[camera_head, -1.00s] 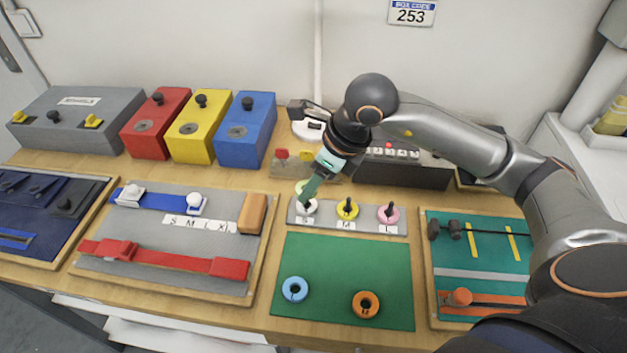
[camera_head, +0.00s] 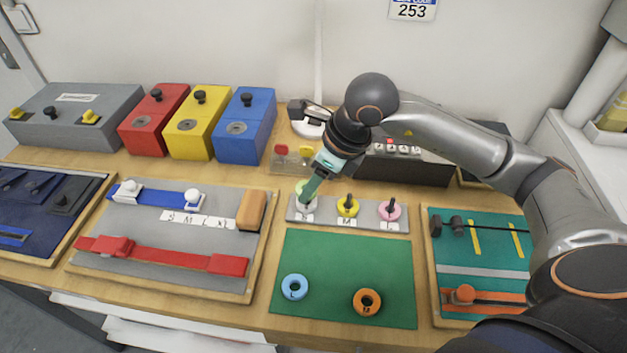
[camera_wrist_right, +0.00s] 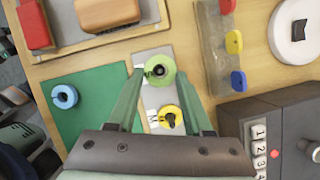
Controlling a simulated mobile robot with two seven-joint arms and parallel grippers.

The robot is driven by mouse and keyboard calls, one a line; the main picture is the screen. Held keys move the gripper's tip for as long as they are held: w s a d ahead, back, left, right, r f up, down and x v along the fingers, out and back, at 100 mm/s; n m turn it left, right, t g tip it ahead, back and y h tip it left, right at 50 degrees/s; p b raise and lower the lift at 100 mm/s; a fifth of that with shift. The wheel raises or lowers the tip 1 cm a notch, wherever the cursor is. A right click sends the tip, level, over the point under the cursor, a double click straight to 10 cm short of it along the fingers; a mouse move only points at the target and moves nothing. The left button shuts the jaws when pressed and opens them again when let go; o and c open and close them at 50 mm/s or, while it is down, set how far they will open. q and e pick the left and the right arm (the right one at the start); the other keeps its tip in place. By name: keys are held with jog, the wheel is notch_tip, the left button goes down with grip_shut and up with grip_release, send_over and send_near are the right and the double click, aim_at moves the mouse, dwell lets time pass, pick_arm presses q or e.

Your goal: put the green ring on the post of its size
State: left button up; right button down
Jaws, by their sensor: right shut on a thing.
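The green ring (camera_wrist_right: 161,67) is between the fingers of my right gripper (camera_wrist_right: 160,84), which is shut on it. In the wrist view a dark post tip shows through the ring's hole. I cannot tell whether the ring is around the post or just above it. In the head view the green ring (camera_head: 301,186) is partly hidden by my right gripper (camera_head: 309,194), over the S end of the grey post strip (camera_head: 327,219). A yellow ring (camera_head: 348,207) is at the M post, a pink ring (camera_head: 390,212) at the L post.
A green mat (camera_head: 340,262) in front holds a blue ring (camera_head: 293,288) and an orange ring (camera_head: 367,302). A belt board (camera_head: 150,266) lies left and a teal board (camera_head: 470,258) right. A dark button box (camera_head: 405,172) stands close behind the strip.

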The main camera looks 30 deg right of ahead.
jog(key=shift+f, duration=0.15)
grip_release()
dwell(0.6)
jog(key=shift+r+p, duration=2.25)
jog(key=shift+r, duration=1.3)
